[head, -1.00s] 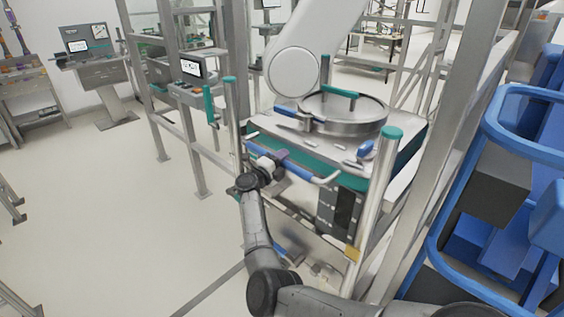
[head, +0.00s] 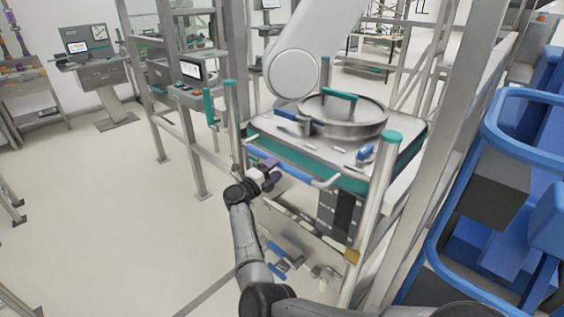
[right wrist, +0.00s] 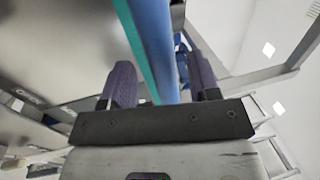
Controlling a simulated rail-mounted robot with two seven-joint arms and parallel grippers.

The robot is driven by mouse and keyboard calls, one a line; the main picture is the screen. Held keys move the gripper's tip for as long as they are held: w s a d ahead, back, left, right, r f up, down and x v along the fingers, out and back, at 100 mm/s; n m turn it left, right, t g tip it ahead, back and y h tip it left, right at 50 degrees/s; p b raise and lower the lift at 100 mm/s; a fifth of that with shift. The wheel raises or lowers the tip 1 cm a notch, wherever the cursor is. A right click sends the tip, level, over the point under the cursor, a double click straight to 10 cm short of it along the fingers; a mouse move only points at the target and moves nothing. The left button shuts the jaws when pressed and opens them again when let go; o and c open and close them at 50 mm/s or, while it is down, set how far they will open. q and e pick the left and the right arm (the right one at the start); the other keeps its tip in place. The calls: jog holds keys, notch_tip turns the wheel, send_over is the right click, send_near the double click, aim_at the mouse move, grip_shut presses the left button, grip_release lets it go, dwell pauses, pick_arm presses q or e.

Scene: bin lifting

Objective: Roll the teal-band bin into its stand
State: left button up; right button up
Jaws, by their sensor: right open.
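The teal-band bin (head: 345,181) stands upright at right of centre in the head view, with a round steel lid (head: 362,122) on top. A blue bar handle (head: 297,171) with pale ends runs along its front side. My right gripper (head: 268,176) is open at the left part of this handle. In the right wrist view, the blue bar (right wrist: 155,45) runs between the two purple fingers of my right gripper (right wrist: 162,80), with a gap visible on each side. Teal-capped posts (head: 384,185) rise at the bin's corners; I cannot tell which belong to the stand. My left gripper is not in view.
A grey metal frame (head: 172,90) stands left of and behind the bin, and a thick grey column (head: 440,140) stands close on its right. A blue tubular structure (head: 500,120) fills the right edge. The pale floor (head: 110,215) at left is open.

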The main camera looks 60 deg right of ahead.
jog(key=v, duration=0.8)
jog(key=shift+a+p, duration=0.3)
jog(key=shift+p, duration=0.15)
jog(key=shift+w+f, duration=0.15)
